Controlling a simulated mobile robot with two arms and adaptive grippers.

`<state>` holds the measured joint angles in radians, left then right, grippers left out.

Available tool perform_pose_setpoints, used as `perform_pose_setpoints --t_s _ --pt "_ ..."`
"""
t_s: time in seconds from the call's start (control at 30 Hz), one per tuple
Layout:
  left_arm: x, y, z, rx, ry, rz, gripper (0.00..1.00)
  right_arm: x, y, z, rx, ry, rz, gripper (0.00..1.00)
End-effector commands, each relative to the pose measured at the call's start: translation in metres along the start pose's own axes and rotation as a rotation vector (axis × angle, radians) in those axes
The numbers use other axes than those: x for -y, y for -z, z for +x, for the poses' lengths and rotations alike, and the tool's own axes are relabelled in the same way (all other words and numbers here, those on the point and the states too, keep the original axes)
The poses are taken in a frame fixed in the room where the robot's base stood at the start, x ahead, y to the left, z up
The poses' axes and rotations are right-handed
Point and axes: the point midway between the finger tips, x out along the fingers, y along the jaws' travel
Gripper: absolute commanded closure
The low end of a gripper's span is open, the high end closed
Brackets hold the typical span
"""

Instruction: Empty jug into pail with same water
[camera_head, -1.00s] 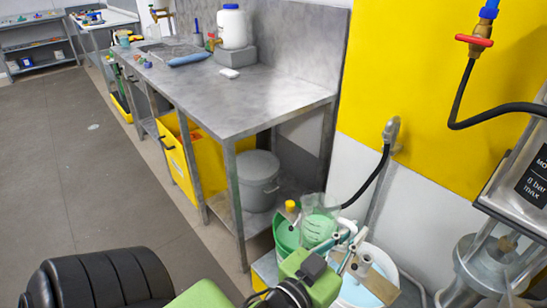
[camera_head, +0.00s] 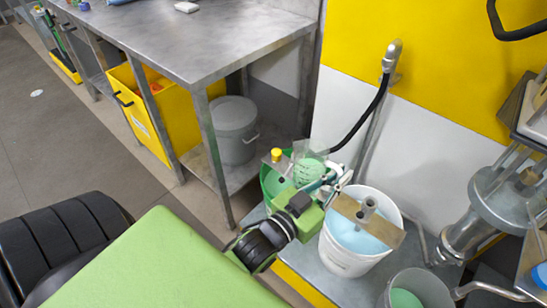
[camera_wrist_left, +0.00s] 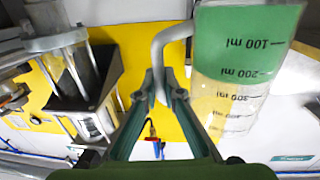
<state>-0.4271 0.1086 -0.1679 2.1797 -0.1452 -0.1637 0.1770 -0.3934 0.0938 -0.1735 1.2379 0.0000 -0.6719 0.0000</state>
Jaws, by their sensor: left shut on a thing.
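My left gripper (camera_head: 328,188) is shut on the handle of the clear jug (camera_head: 309,170), at the right side of the green pail (camera_head: 266,190). In the left wrist view the jug (camera_wrist_left: 240,85) shows green liquid to about the 200 ml mark; that view is upside down, and the jug looks nearly upright. The fingers (camera_wrist_left: 158,85) close on its grey handle. The green pail holds green liquid, and jug and gripper partly hide it. The white pail (camera_head: 345,262), to the right, holds pale blue liquid. My right gripper is not in view.
A tan board with a metal fitting (camera_head: 366,213) lies across the white pail. A grey vessel (camera_head: 398,280) with green liquid stands at front right. A steel bench (camera_head: 210,50) is behind left; a black hose (camera_head: 370,115) hangs on the wall. A yellow knob (camera_head: 277,154) rises by the green pail.

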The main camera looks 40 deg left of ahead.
Motion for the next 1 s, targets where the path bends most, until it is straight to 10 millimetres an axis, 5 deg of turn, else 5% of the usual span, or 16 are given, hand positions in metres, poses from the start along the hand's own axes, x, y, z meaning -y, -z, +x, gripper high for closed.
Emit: perform_pose_setpoints --t_s 0.5,1.0 --pt "0.005 -0.107 0.032 0.001 -0.077 0.005 1.0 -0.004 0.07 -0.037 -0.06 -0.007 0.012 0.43" --pt "0.028 -0.18 0.055 0.004 -0.1 0.011 1.0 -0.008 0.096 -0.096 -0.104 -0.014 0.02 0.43"
